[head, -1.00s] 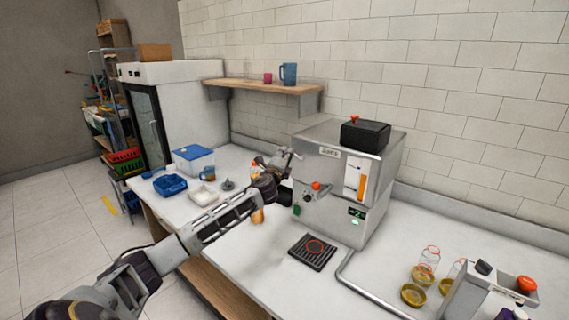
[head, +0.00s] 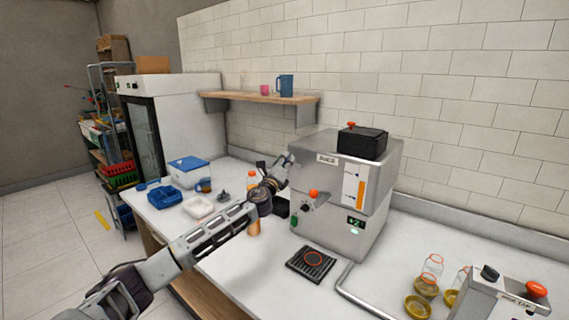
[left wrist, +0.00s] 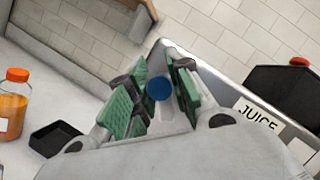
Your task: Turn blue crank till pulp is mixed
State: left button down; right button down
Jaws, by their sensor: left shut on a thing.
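The juicer (head: 326,211) is a grey metal box with a "JUICE" label, an orange knob and a small green display. My left gripper (head: 281,171) is at the juicer's left side and hides the crank in the head view. In the left wrist view, the round blue end of the crank (left wrist: 159,88) sits between the green pads of my left gripper (left wrist: 158,97). The gripper is shut on it. The rest of the crank is hidden. The pulp inside the juicer cannot be seen. My right gripper is in neither view.
A black drip tray (head: 311,264) lies before the juicer. An orange-capped bottle (left wrist: 13,103) and a black tray (left wrist: 54,138) stand near my left gripper. Glass jars (head: 427,277) and a tap unit (head: 497,303) are at right. A wooden shelf (head: 262,97) hangs behind.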

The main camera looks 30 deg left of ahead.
pick_arm(q)
jog(key=shift+d, duration=0.15)
jog(key=c, duration=1.3)
grip_release()
jog(key=shift+d, duration=0.1)
jog(key=shift+f, duration=0.1)
jog(key=shift+s, duration=0.15)
jog(key=shift+s+f, duration=0.25)
jog(key=shift+s, duration=0.4)
jog(key=shift+v, duration=5.05)
